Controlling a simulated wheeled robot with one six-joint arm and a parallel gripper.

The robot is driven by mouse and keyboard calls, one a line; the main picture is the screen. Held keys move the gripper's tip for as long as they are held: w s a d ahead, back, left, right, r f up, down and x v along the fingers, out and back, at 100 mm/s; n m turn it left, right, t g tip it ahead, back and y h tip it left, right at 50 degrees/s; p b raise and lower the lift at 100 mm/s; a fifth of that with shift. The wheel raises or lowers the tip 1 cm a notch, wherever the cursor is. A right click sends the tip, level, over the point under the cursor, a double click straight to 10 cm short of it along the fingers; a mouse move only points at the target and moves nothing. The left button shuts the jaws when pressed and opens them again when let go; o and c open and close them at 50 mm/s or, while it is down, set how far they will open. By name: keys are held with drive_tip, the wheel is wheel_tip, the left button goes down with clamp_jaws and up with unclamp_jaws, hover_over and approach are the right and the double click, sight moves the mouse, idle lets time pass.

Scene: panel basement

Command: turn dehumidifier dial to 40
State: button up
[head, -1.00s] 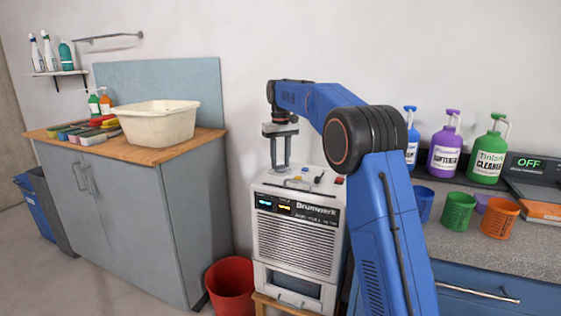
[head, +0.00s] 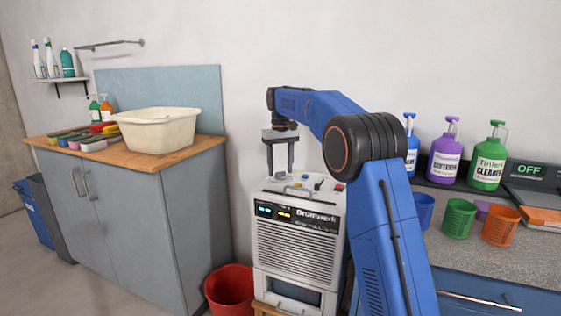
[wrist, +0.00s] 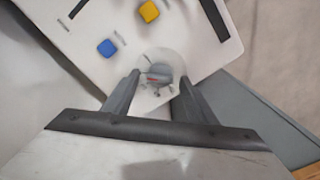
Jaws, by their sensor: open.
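The dehumidifier (head: 298,246) is a white box with a grilled front, a dark display strip and a "Brunnwerk" label. In the wrist view its round grey dial (wrist: 160,75) shows on the pale top panel, with a red mark on its left side. The scale around the dial is too blurred to read. My gripper (head: 279,173) points down over the dehumidifier's top in the head view. In the wrist view my gripper (wrist: 158,78) is open, with one finger on each side of the dial; contact cannot be told. I cannot make out the dial in the head view.
A blue button (wrist: 106,47) and a yellow button (wrist: 149,11) sit on the panel near the dial. A red bucket (head: 229,290) stands left of the dehumidifier. The grey counter (head: 475,250) at right holds bottles and cups. A grey cabinet (head: 130,210) stands at left.

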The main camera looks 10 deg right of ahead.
sight(281, 172)
wheel_tip(281, 172, up, 17)
idle(0.7)
drive_tip(key=shift+r, duration=0.1)
